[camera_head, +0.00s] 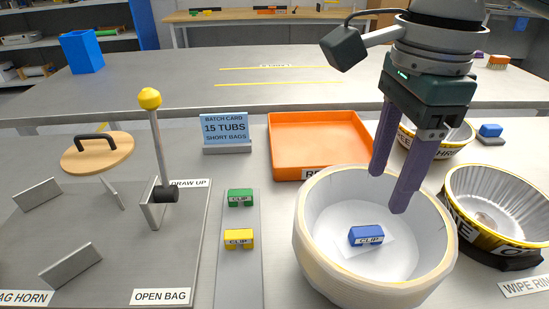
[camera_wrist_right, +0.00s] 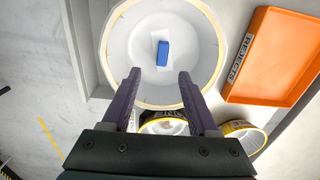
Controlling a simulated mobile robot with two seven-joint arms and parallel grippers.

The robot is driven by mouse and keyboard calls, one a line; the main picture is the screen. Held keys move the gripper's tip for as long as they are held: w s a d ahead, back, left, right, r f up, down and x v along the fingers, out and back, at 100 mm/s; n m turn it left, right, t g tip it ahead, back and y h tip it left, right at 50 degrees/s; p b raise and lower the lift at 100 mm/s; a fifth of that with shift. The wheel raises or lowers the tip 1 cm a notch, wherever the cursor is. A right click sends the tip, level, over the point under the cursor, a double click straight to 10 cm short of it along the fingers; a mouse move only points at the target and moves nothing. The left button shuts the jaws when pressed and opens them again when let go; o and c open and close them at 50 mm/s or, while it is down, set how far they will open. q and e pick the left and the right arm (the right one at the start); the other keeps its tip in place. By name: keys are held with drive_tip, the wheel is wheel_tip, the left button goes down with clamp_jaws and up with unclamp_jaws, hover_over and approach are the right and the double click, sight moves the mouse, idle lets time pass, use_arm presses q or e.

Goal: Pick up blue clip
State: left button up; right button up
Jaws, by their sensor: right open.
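The blue clip (camera_head: 366,236) lies on a white sheet on the floor of a round white tub (camera_head: 313,251). The clip also shows in the right wrist view (camera_wrist_right: 163,53), inside the tub (camera_wrist_right: 117,62). My right gripper (camera_head: 388,190) points down into the upper part of the tub. Its two purple fingers are apart with nothing between them. The fingertips are above the clip and towards the tub's far right side. In the right wrist view the right gripper (camera_wrist_right: 158,78) has the clip just beyond its tips, roughly midway between them. The left gripper is not seen.
A green clip (camera_head: 240,197) and a yellow clip (camera_head: 239,238) sit on a grey strip left of the tub. An orange tray (camera_head: 322,128) lies behind it. A ribbed bowl (camera_head: 497,205) stands close on the right. The tub's raised wall surrounds the clip.

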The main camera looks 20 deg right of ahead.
drive_tip(key=b, duration=0.1)
hover_over(371, 231)
drive_tip(key=f, duration=0.4)
drive_tip(key=shift+s+a+f, duration=0.2)
drive_tip(key=shift+s+f, duration=0.1)
drive_tip(key=f, duration=0.1)
drive_tip(key=f+b, duration=0.1)
drive_tip(key=f, duration=0.1)
drive_tip(key=f+b, duration=0.1)
drive_tip(key=f, duration=0.1)
drive_tip(key=shift+w+d+f, duration=0.2)
drive_tip(key=shift+w+f, duration=0.05)
drive_tip(key=shift+c, duration=0.5)
clamp_jaws()
